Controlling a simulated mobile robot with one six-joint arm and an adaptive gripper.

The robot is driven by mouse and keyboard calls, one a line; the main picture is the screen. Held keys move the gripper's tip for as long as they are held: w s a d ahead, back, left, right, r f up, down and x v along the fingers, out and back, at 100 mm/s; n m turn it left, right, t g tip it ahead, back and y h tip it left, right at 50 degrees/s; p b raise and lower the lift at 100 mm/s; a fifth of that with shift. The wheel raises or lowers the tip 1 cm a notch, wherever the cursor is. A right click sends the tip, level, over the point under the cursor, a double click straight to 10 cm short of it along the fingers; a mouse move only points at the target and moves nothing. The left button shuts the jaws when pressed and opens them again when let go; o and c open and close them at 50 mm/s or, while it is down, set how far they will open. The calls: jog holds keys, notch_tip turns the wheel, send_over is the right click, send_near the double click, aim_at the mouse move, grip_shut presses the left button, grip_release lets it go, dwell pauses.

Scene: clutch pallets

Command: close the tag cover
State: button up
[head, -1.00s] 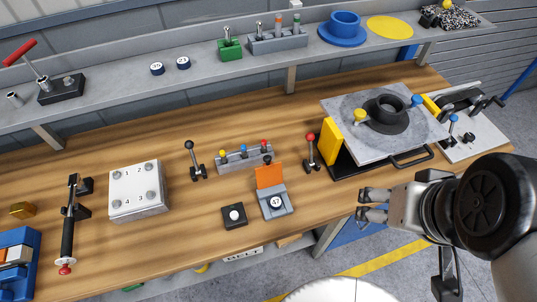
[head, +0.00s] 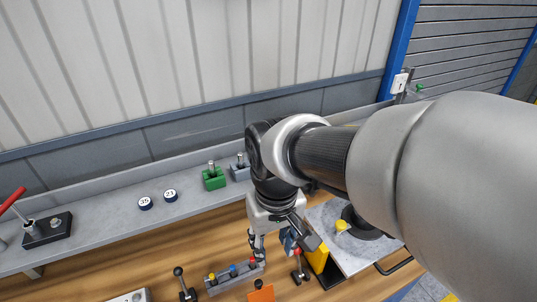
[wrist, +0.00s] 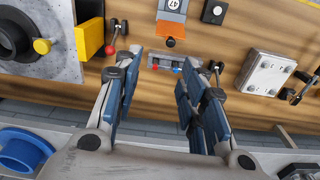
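The tag cover is an orange flap (wrist: 171,29) with a dark knob (wrist: 171,42). It is raised from a grey block (wrist: 173,12) holding a round numbered tag, at the top of the wrist view. In the head view only the top of the orange flap (head: 261,294) shows at the bottom edge; the block is out of frame. My gripper (wrist: 160,70) is open and empty, its blue-padded fingers wide apart. It hangs above the bench near the slotted rack, apart from the cover. It also shows in the head view (head: 277,243).
The rack (head: 230,277) with coloured pegs is close to the gripper. A red-knobbed lever (head: 299,270) and a black-knobbed lever (head: 185,284) stand beside it. A yellow plate (wrist: 89,37) edges the grey slab. The shelf (head: 110,222) runs behind.

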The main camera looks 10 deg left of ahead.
aim_at(258, 282)
jog(key=shift+n+g, duration=0.3)
jog(key=shift+n, duration=0.1)
jog(key=a+f+b, duration=0.1)
jog(key=f, duration=0.5)
jog(key=a+f+b, duration=0.1)
jog(key=f, duration=0.5)
jog(key=a+f+b, duration=0.1)
jog(key=f, duration=0.5)
jog(key=shift+w+a, duration=0.2)
jog(key=shift+w, duration=0.15)
grip_shut()
